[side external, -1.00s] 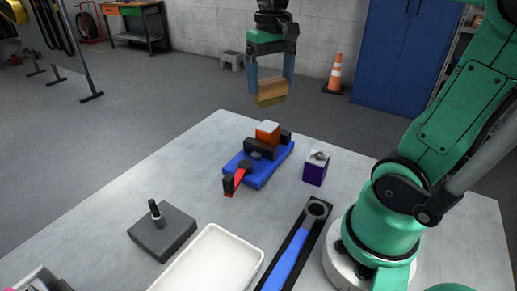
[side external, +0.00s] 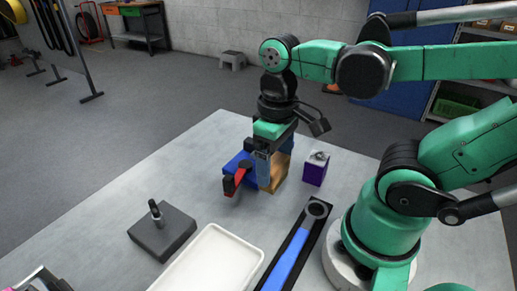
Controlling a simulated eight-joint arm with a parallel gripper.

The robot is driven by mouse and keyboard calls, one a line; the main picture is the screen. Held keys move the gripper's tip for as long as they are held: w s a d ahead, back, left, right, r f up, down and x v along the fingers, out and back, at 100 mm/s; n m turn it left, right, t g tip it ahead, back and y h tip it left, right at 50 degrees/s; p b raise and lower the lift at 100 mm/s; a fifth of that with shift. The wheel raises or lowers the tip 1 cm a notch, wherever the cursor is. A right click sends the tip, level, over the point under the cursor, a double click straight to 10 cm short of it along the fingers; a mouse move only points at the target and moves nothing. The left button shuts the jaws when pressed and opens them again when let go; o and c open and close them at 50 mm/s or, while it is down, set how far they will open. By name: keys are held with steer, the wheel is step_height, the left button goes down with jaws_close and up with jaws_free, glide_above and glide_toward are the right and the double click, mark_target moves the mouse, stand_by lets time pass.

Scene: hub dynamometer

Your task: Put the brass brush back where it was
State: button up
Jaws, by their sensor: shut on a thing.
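My gripper (side external: 273,180) is low over the table and shut on the brass brush (side external: 279,172), a tan, wood-coloured block. The brush is in front of the right part of the blue-based device (side external: 234,166), beside its red lever (side external: 232,183). My gripper and the brush hide much of the device, including the orange block on it. I cannot tell whether the brush touches the table or the device.
A purple box (side external: 316,172) stands just right of the brush. A blue-handled wrench (side external: 288,258) lies in front on a black strip. A white tray (side external: 257,257) and a dark block with a post (side external: 161,232) stand front left.

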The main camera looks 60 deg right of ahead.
steer(key=shift+f, duration=4.8)
steer(key=shift+f, duration=0.15)
steer(key=o, duration=1)
steer(key=shift+r, duration=6)
steer(key=w+t, duration=0.7)
steer(key=shift+w+f, duration=0.35)
